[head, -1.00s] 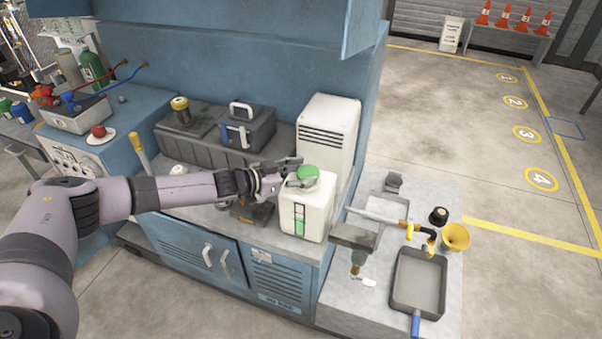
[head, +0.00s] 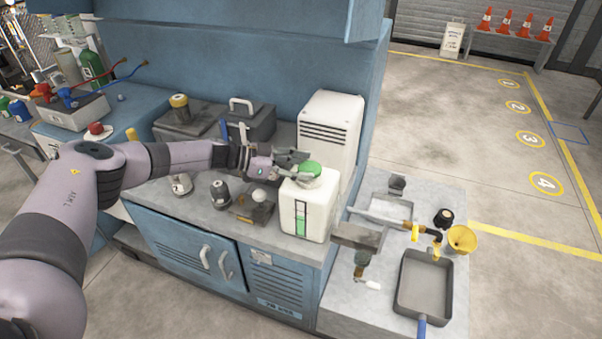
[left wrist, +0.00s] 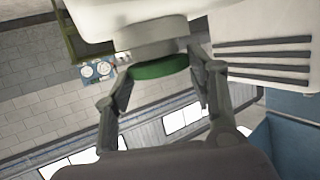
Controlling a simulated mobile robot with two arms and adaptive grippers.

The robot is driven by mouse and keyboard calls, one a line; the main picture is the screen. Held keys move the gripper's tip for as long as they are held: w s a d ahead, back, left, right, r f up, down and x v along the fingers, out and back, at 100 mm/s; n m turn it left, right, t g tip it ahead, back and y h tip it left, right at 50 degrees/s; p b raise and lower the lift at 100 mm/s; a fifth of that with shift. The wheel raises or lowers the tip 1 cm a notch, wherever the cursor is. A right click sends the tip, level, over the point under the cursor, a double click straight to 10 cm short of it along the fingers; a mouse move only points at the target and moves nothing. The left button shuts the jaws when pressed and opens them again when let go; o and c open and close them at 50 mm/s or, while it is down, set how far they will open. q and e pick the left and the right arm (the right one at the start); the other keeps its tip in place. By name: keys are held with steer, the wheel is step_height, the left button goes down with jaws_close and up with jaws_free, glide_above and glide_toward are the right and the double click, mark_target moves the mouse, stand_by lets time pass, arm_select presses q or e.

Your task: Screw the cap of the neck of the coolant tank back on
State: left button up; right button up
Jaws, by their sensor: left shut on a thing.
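The white coolant tank (head: 322,215) stands upright at the right front of the grey bench top, with a green strip on its front. Its green cap (head: 310,168) is at the neck on top of the tank. My left gripper (head: 297,166) comes in from the left at cap height and is shut on the cap. In the left wrist view the green cap (left wrist: 160,68) is between the two fingers, against a grey neck ring (left wrist: 150,35). How far the thread is engaged cannot be seen. My right gripper is not in view.
A white vented box (head: 330,135) stands close behind the tank. A dark case (head: 250,122), a grey bottle (head: 220,195) and a small tray (head: 250,210) are on the bench to the left. A lower side table with a pan (head: 424,285) and yellow funnel (head: 462,239) is at right.

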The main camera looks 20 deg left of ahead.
arm_select(q)
steer(key=shift+w+r, duration=0.1)
steer(key=shift+r, duration=0.05)
steer(key=o, duration=1.1)
steer(key=shift+d, duration=0.1)
steer(key=shift+o, duration=1)
steer(key=o, duration=0.3)
